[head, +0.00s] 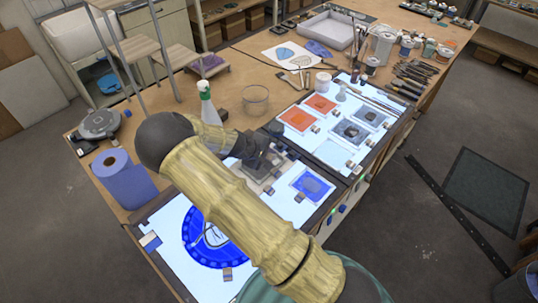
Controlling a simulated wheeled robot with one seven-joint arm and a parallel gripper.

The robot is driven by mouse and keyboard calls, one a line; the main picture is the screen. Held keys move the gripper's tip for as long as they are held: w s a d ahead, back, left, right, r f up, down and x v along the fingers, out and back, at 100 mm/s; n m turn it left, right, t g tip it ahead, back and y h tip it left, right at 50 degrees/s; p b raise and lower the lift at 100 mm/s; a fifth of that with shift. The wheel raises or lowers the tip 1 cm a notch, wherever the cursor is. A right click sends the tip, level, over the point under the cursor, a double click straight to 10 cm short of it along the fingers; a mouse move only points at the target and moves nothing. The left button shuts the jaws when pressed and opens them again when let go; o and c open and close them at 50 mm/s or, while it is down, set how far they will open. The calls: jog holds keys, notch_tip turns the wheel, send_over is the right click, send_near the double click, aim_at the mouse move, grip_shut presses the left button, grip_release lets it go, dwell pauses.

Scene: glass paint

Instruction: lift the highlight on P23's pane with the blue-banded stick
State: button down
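My gripper (264,164) is over the middle of the near light table, at a greyish pane that it partly covers. Its fingers are dark and small, so I cannot tell whether they hold a stick. A blue pane with a greyish patch (312,185) lies just right of it. A round blue-rimmed pane (188,232) lies at the near left, partly behind my arm. On the far light table are two orange panes (298,120) and two dark grey panes (351,133). Small tags lie by the panes, but none is legible, so I cannot tell which is P23. No blue band on a stick is discernible.
A spray bottle (208,104) and a clear bowl (255,99) stand behind my gripper. A blue paper roll (122,178) stands at the left. Jars (383,45) and several tools (418,72) fill the right back. Bare wood shows around the bowl.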

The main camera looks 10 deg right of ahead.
jog(key=shift+s+a+f, duration=0.1)
jog(key=shift+s+a, duration=0.55)
jog(key=shift+a, duration=0.25)
jog(key=shift+r+p, duration=1.55)
jog(key=shift+r, duration=0.95)
